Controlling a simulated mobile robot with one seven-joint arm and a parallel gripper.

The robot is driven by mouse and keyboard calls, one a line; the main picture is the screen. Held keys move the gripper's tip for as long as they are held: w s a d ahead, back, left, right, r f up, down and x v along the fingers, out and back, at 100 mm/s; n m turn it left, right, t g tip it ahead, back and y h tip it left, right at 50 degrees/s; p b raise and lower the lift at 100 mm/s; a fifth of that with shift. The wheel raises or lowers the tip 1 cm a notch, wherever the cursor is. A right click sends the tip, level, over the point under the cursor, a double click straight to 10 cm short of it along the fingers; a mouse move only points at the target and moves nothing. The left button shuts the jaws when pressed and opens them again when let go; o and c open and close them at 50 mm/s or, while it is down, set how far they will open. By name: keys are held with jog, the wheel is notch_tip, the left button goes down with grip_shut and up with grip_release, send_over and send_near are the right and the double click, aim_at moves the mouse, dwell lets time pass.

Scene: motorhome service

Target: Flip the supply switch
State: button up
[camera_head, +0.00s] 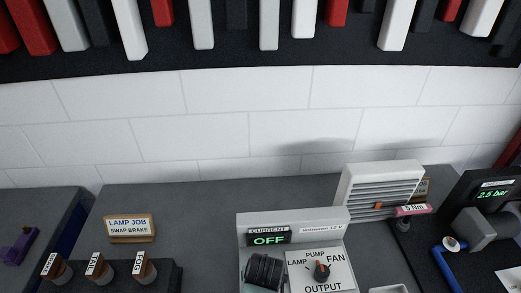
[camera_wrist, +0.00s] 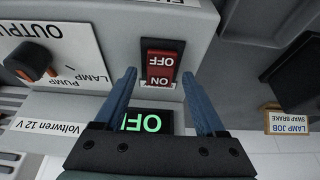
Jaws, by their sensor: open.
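The supply switch (camera_wrist: 162,62) is a red rocker in a dark frame on the grey Voltwren 12 V unit (camera_head: 293,217). It shows in the wrist view with its OFF and ON labels upside down. I cannot tell which half is pressed in. The unit's CURRENT display (camera_head: 268,240) reads OFF in green; part of it shows in the wrist view (camera_wrist: 145,121). My gripper (camera_wrist: 159,74) is open and empty, with its blue fingers on either side of the switch's lower part in the picture. I cannot tell whether they touch it. The switch cannot be made out in the head view.
A selector knob (camera_head: 321,270) with LAMP, PUMP, FAN and OUTPUT labels sits beside the display. A vented white box (camera_head: 382,190) stands behind it. A LAMP JOB sign (camera_head: 130,227) and labelled knobs (camera_head: 97,267) stand left.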

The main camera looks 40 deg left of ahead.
grip_shut()
dwell(0.3)
jog(key=shift+r, duration=0.1)
jog(key=shift+w+a+g+h+p, duration=0.2)
jog(key=shift+g+h+p, duration=0.2)
jog(key=shift+h+p, duration=0.2)
jog(key=shift+w+a+f+g+h+b, duration=0.2)
jog(key=shift+g+h+b, duration=0.1)
jog(key=shift+g+h, duration=0.4)
jog(key=shift+s+h, duration=0.1)
jog(key=shift+h, duration=0.2)
